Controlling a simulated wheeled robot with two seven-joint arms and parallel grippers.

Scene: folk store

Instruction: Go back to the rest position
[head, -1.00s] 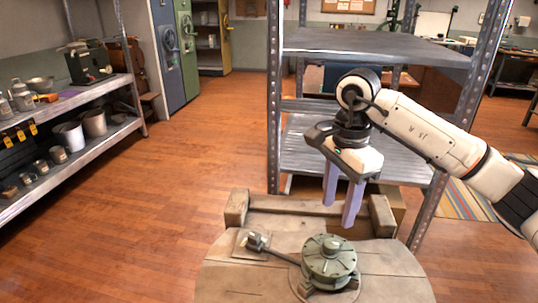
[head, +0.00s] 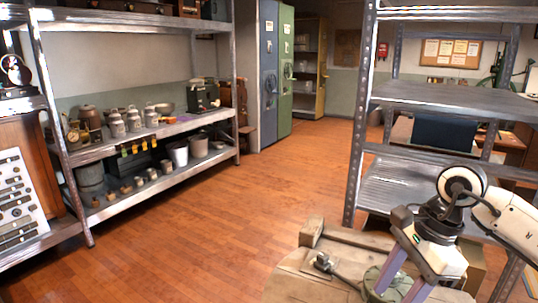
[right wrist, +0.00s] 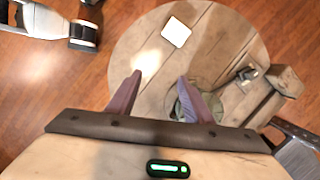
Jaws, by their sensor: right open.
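My right gripper (head: 398,287) is at the lower right of the head view, pointing down over a round wooden table (head: 290,283). Its two purple fingers are apart, with nothing seen between them. In the right wrist view the open fingers (right wrist: 160,88) are above the tabletop (right wrist: 135,50). A grey-green round metal device (head: 374,281) stands on the table, partly hidden behind the fingers. It also shows in the right wrist view (right wrist: 183,108), partly behind one finger.
A metal rack (head: 430,97) stands just behind the table. A long shelf (head: 150,182) with pots and jars lines the left wall. Cabinets (head: 285,70) stand at the back. The wooden floor (head: 220,225) between is clear. A white square (right wrist: 176,31) lies on the tabletop.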

